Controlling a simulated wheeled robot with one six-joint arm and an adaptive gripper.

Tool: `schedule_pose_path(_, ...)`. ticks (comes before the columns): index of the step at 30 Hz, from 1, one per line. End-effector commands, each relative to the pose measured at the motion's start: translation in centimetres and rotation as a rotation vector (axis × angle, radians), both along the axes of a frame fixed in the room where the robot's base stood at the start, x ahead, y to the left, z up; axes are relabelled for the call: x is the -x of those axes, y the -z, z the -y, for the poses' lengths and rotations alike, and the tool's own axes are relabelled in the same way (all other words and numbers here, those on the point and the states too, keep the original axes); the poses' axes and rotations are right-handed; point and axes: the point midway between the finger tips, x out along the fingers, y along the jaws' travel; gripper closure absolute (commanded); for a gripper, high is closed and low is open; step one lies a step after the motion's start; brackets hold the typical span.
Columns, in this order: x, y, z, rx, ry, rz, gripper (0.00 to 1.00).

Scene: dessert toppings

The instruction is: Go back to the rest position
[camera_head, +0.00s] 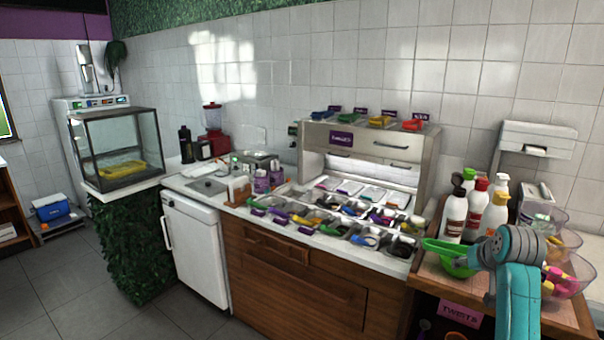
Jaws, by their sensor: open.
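My teal arm (518,290) rises from the bottom edge at the right, with a rounded grey and teal joint at its top. It stands in front of the wooden side counter and covers part of it. I cannot make out my gripper or its fingers in this view. A green bowl (447,250) shows just left of the arm joint, partly hidden by it. I cannot tell whether the arm touches the bowl.
The topping counter (384,247) holds several metal trays with coloured scoops. Sauce bottles (455,214) and clear bowls (568,278) crowd the side counter around my arm. A white fridge (196,256) and glass case (117,149) stand left. The grey floor (75,285) at lower left is clear.

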Motion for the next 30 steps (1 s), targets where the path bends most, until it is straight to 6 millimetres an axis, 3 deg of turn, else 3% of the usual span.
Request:
schedule_pose_path(1, 0.6, 2.5, -0.8, -0.001, -0.002, 0.004, 0.48)
schedule_pose_path(3, 1.2, 5.2, -1.9, 0.001, -0.004, 0.021, 0.48)
schedule_pose_path(8, 3.4, 11.0, -4.2, 0.006, -0.008, 0.058, 0.48)
schedule_pose_path(15, 8.1, 18.6, -7.9, 0.015, -0.017, 0.111, 0.48)
schedule_pose_path(21, 13.2, 23.5, -11.0, 0.023, -0.025, 0.156, 0.48)
schedule_pose_path(30, 22.0, 28.4, -15.1, 0.036, -0.043, 0.224, 0.48)
